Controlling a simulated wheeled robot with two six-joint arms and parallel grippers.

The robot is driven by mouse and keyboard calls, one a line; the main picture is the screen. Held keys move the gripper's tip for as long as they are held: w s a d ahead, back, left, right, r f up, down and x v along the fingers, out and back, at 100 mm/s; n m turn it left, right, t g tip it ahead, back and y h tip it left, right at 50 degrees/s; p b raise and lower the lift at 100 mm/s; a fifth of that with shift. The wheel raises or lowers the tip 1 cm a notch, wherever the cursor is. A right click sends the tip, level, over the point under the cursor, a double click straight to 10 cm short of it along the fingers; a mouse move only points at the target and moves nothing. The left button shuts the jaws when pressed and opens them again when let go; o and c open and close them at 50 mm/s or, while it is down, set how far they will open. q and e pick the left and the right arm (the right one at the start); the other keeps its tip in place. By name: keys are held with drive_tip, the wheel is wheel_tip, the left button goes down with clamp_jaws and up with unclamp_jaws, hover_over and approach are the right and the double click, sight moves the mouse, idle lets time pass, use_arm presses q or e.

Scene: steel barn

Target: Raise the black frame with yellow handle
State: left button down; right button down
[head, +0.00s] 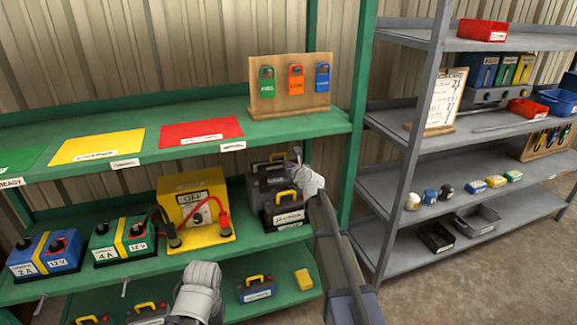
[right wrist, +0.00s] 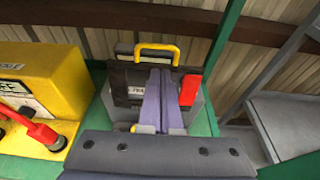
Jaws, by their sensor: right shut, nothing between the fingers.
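The black frame with a yellow handle (head: 268,208) stands on the right end of the green middle shelf, in front of a dark grey unit (head: 263,178). In the right wrist view the black frame (right wrist: 122,78) shows its yellow handle on top and a partly covered white label. My right gripper (head: 299,158) is beside the frame at its right. Its fingers (right wrist: 158,75) are shut and empty, in front of the frame's face and below the handle in the wrist view. My left gripper (head: 200,272) is low in the head view; its fingers cannot be made out.
A yellow tester (head: 190,195) with red and black leads stands left of the frame. Blue (head: 45,252) and green (head: 122,240) batteries stand further left. A green post (head: 357,120) rises close at the right. The upper shelf holds a padlock board (head: 290,85).

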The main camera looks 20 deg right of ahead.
drive_tip(key=shift+s, duration=0.1)
